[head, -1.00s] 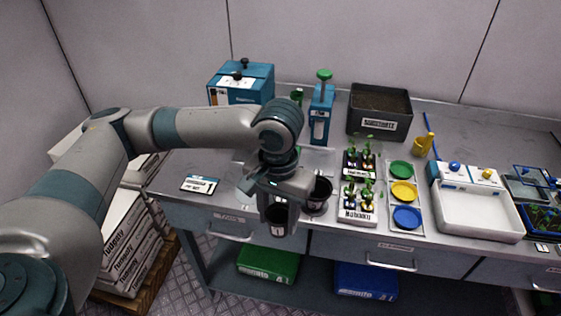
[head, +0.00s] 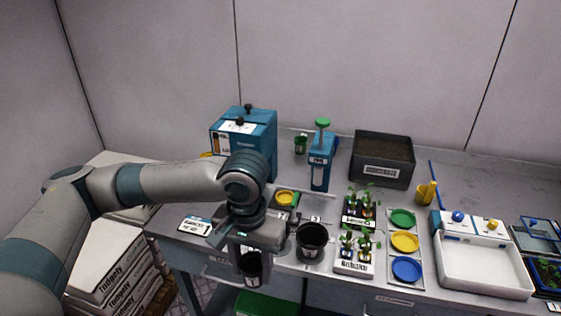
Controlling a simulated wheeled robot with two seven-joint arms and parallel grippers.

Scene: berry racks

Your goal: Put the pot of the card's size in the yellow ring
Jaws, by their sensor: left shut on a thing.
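My left gripper (head: 249,250) is shut on a small black pot (head: 250,267), held upright at the bench's front edge. A larger black pot (head: 312,238) stands to its right, apart from the gripper. A white card (head: 195,224) with dark print lies at the bench's left; its print is too small to read. A round yellow piece (head: 285,198) shows just behind the gripper, partly hidden by it. Another yellow round (head: 404,242) sits between a green and a blue one on a pale tray. I cannot tell which yellow round is the ring. My right gripper is not in view.
Two plant racks (head: 354,263) stand right of the larger pot. A white basin (head: 483,265) is further right. A blue box (head: 244,145), a blue dispenser (head: 321,165) and a dark soil bin (head: 381,160) line the back. Stacked sacks (head: 112,262) lie left of the bench.

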